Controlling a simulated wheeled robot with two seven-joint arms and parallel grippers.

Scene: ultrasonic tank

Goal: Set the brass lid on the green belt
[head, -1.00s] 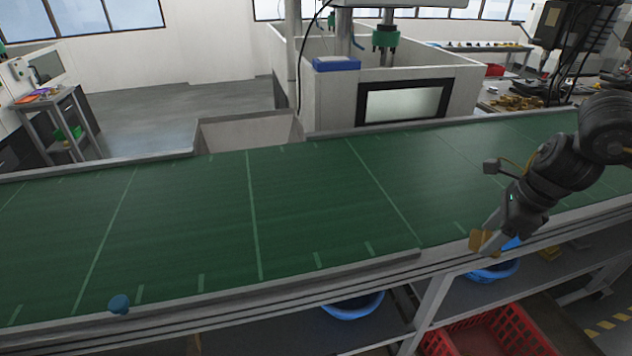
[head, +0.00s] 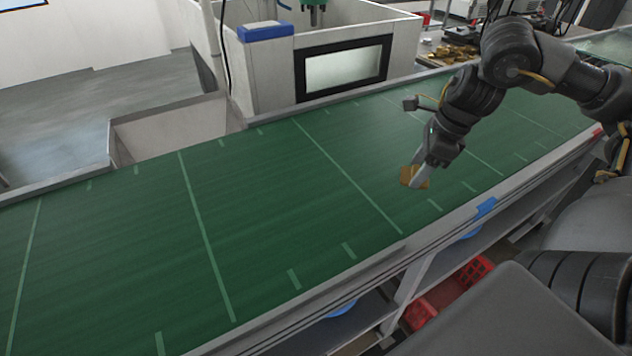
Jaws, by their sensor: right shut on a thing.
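The brass lid (head: 409,176) is a small yellow-brown piece in the fingers of my right gripper (head: 418,176). The gripper is shut on it and points down and to the left. Fingers hide part of the lid. In the picture it lies over the right part of the green belt (head: 255,220); I cannot tell how high above the surface it is. The belt is flat, with pale cross lines and short edge marks. My left gripper is not in view.
A metal rail (head: 390,258) runs along the belt's near edge. Behind the belt stand a white tank housing with a dark-framed window (head: 343,68) and a blue box (head: 265,31). Red crates (head: 420,312) sit on a shelf below. The belt's left and middle are clear.

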